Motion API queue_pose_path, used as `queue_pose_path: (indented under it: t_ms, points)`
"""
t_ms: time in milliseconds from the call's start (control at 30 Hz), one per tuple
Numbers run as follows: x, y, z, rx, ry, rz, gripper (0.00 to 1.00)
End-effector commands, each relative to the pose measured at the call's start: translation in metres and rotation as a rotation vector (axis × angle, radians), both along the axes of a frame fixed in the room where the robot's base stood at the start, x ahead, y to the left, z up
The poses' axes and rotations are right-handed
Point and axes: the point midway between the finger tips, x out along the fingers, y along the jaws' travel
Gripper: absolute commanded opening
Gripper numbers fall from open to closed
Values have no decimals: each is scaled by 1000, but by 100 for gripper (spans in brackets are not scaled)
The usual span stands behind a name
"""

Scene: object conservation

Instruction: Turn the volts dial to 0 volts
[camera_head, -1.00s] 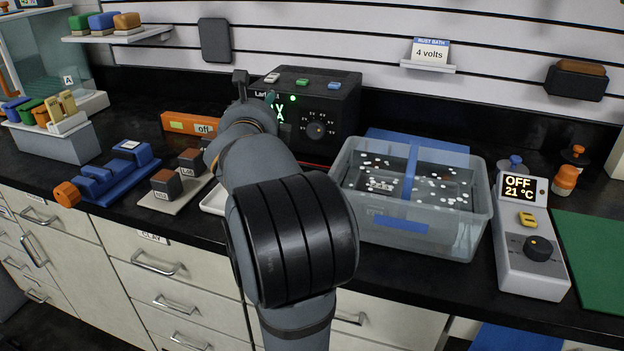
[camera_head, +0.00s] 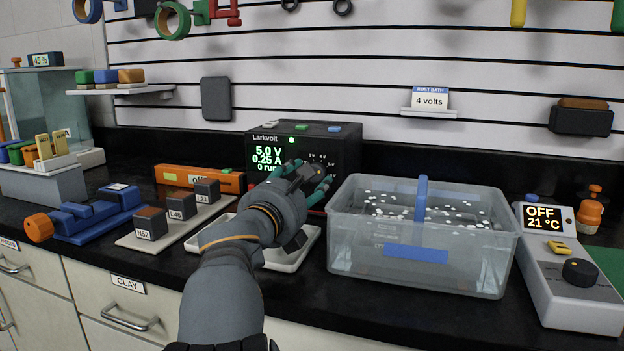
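The black Larkvolt power supply (camera_head: 348,147) stands at the back of the counter, left of the clear tank. Its green display (camera_head: 268,158) reads 5.0 V, 0.25 A and a third line that is partly covered. My gripper (camera_head: 318,180) is at the right part of its front panel, with teal fingers over the place of the volts dial. The dial itself is hidden behind my gripper. I cannot tell whether the fingers touch or grip it. Some small panel markings show just above the fingers.
A clear tank (camera_head: 350,240) with bubbly liquid stands right of my gripper. A white tray (camera_head: 290,262) lies under my wrist. Labelled blocks (camera_head: 180,203) stand left, before an orange box (camera_head: 172,174). A hotplate (camera_head: 590,305) reading OFF, 21 °C is far right.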

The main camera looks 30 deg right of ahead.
Motion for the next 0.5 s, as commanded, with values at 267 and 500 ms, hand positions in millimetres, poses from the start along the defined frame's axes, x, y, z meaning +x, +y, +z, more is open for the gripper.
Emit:
queue_pose_path:
  t_ms: [267, 500]
  points:
    - [28, -27, 0, -1, 2, 2, 52]
    - [32, -31, 0, -2, 1, 2, 52]
